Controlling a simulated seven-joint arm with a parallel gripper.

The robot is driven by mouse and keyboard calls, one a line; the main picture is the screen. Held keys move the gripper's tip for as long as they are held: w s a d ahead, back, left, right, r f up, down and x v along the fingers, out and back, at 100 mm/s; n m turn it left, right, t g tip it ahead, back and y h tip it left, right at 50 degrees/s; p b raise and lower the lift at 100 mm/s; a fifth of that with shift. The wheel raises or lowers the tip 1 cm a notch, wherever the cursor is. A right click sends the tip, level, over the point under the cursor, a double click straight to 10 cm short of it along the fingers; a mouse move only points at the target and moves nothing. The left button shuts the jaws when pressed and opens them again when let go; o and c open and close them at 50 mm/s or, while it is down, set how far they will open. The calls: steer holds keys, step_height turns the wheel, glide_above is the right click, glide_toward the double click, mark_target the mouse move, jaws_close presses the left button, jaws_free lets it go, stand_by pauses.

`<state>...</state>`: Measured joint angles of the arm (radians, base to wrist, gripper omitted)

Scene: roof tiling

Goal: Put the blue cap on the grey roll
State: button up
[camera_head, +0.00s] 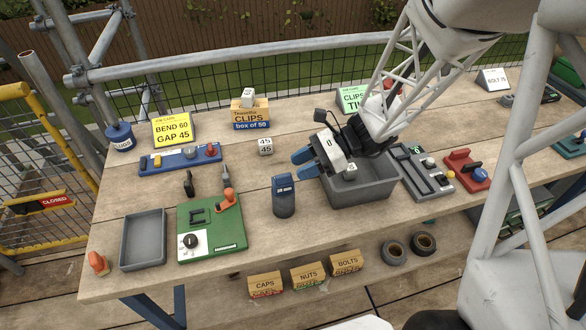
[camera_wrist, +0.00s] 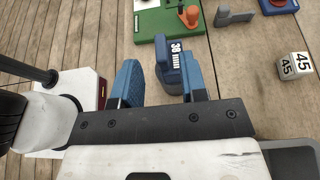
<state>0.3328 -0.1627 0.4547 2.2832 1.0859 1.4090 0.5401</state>
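I cannot surely tell which thing is the blue cap. A blue handheld block (camera_head: 284,195) stands on the bench left of the grey bin, and it shows marked "38" in the wrist view (camera_wrist: 174,68). A blue lidded pot (camera_head: 121,137) stands at the far left. Two dark grey rolls (camera_head: 393,253) lie side by side below the bench's front edge; neither shows a cap. My gripper (camera_head: 304,162) is above the bench by the bin's left side. Its blue fingers are apart in the wrist view (camera_wrist: 160,66), with the blue block beyond them and no clear contact.
The grey bin (camera_head: 362,192) is under my arm. A green board (camera_head: 212,228) with an orange lever and a grey tray (camera_head: 143,239) lie left. A "45" cube (camera_head: 265,146) stands behind the blue block. Boxes labelled caps (camera_head: 265,285), nuts and bolts stand low in front.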

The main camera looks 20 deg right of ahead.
steer(key=v, duration=0.7)
steer(key=shift+d, duration=0.3)
steer(key=shift+r, duration=0.1)
stand_by(0.4)
steer(key=s+a+r+n+t+h, duration=0.1)
steer(key=s+a+r+n+h, duration=0.1)
steer(key=s+r+n+h, duration=0.3)
steer(key=s+a+r+n+t+h, duration=0.1)
steer(key=s+a+r+n+h, duration=0.2)
steer(key=n, duration=0.9)
steer(key=s+r+h, duration=0.3)
steer(key=s+h, duration=0.2)
steer(key=s, duration=0.1)
steer(key=shift+s+a+n+t+h, duration=0.25)
steer(key=shift+n+t+h, duration=0.05)
steer(key=shift+n, duration=0.1)
